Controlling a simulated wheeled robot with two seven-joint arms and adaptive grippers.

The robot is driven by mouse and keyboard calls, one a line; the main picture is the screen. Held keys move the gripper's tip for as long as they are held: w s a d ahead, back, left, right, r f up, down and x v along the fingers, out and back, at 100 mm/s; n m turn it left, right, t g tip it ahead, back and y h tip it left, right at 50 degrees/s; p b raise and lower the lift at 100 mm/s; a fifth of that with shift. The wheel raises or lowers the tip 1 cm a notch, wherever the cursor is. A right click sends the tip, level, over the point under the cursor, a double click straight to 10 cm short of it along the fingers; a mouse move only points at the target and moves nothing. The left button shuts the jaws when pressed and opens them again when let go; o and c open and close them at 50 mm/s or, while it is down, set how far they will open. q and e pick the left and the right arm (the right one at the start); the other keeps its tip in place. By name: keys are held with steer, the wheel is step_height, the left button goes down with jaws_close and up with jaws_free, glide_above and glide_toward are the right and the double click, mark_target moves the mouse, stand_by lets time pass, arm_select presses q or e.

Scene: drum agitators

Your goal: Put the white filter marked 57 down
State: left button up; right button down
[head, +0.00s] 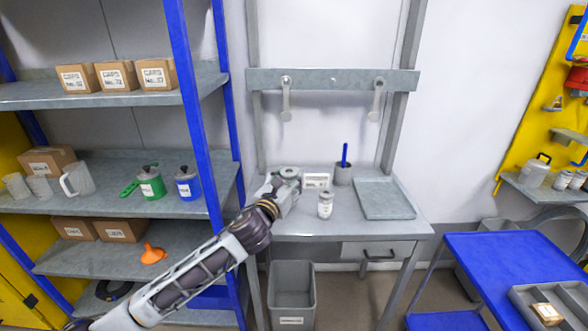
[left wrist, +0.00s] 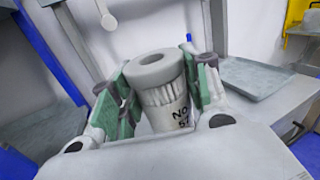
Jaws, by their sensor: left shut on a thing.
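The white filter marked 57 (left wrist: 163,95) is upright between the green pads of my left gripper (left wrist: 160,88), which is shut on it. Its ring-shaped top and part of its label, "NO 5…", show in the left wrist view. In the head view the filter (head: 289,172) shows at the end of my left gripper (head: 284,183), over the left rear of the grey worktable (head: 290,224). I cannot tell whether its base touches the tabletop, as the gripper hides it. My right gripper is not in view.
A small white labelled jar (head: 325,206) stands right of the gripper. Behind it are a white label stand (head: 317,181) and a grey cup (head: 343,174) with a blue stick. A grey tray (head: 385,198) lies at the right. The table's front middle is clear.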

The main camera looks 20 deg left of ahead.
arm_select(q)
steer(key=s+f, duration=0.1)
steer(key=f, duration=0.2)
steer(key=s+a+f+y, duration=0.1)
steer(key=s+f, duration=0.1)
steer(key=f, duration=0.2)
steer(key=s+a+f+n+y, duration=0.1)
steer(key=s+f, duration=0.1)
steer(key=f, duration=0.2)
steer(key=shift+a, duration=0.25)
steer(key=s+f, duration=0.1)
steer(key=f, duration=0.2)
steer(key=s+f, duration=0.4)
steer(key=f, duration=0.1)
steer(key=shift+s+d+f, duration=0.15)
steer(key=shift+d+f, duration=0.1)
steer(key=shift+f, duration=0.1)
steer(key=shift+r, duration=0.15)
